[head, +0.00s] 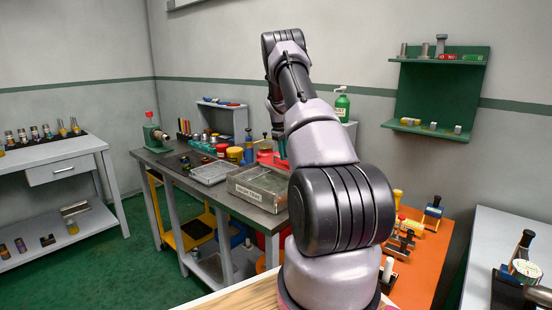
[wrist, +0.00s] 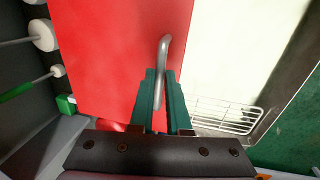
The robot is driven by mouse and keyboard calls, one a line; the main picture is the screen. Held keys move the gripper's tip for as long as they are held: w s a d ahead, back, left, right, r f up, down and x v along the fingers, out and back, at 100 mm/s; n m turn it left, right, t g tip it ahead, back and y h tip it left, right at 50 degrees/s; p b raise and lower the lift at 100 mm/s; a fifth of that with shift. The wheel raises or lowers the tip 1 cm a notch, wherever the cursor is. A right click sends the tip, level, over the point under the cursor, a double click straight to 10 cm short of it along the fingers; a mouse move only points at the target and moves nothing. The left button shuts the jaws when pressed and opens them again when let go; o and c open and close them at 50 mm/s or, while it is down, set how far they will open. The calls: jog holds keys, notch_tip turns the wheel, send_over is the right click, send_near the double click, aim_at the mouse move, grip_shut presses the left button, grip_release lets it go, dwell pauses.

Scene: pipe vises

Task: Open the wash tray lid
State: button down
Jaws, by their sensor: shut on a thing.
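The wash tray (head: 258,190) is a grey box with a label on its front, standing on the workbench near my arm. A red panel, seemingly its lid (wrist: 110,60), fills the left and middle of the wrist view; red also shows behind the box in the head view. A bent metal bar handle (wrist: 164,48) stands on the red panel. My gripper (wrist: 161,92) has green fingers shut on this handle. In the head view my gripper (head: 281,148) is small and partly hidden by my arm. How far the lid is raised is hard to tell.
A wire basket (wrist: 225,115) and a pale surface (wrist: 235,50) lie right of the red panel in the wrist view. A shallow grey tray (head: 211,172) sits left of the wash tray. Jars and a green bottle (head: 342,105) stand behind. An orange bench (head: 425,240) is to the right.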

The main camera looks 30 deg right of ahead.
jog(key=shift+w+d, duration=0.3)
jog(key=shift+d, duration=0.55)
jog(key=c, duration=0.9)
grip_release()
jog(key=r, duration=0.3)
jog(key=a+r, duration=0.1)
jog(key=r, duration=0.3)
jog(key=a+r, duration=0.1)
jog(key=r, duration=0.2)
jog(key=shift+s+r, duration=0.25)
jog(key=shift+s, duration=0.15)
